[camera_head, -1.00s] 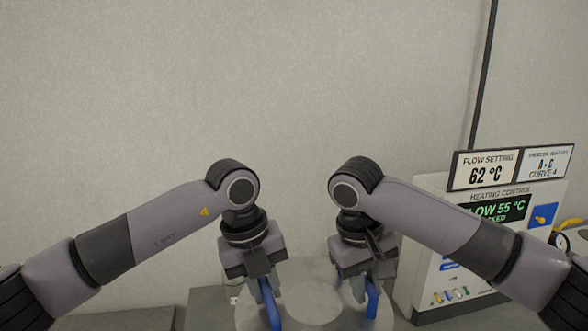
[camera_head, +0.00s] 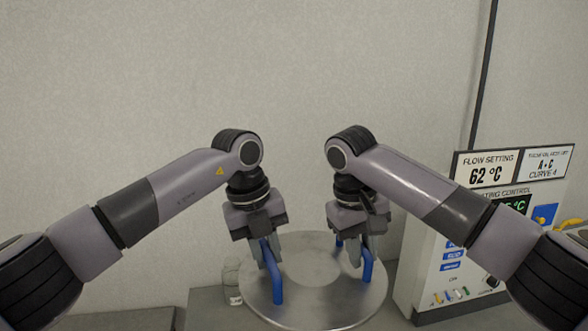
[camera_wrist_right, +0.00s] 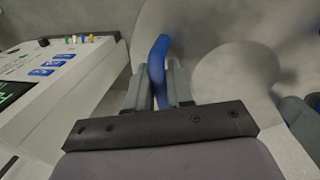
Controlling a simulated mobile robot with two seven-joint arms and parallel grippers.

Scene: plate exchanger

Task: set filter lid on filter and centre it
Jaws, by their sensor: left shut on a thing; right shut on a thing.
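The filter lid (camera_head: 316,306) is a round grey metal disc with two blue handles, in the middle of the head view. My left gripper (camera_head: 271,262) is shut on its left blue handle (camera_head: 277,284). My right gripper (camera_head: 355,258) is shut on its right blue handle (camera_head: 367,268). The right wrist view shows the right handle (camera_wrist_right: 158,58) between the fingers (camera_wrist_right: 158,92), with the lid (camera_wrist_right: 225,80) beyond. The lid looks roughly level. The filter is not visible, so I cannot tell whether the lid touches it.
A heating control box (camera_head: 425,265) with display signs (camera_head: 487,170) stands close to the right of the lid. A clear jar (camera_head: 232,284) stands left of the lid on a grey bench (camera_head: 205,308). A plain wall is behind.

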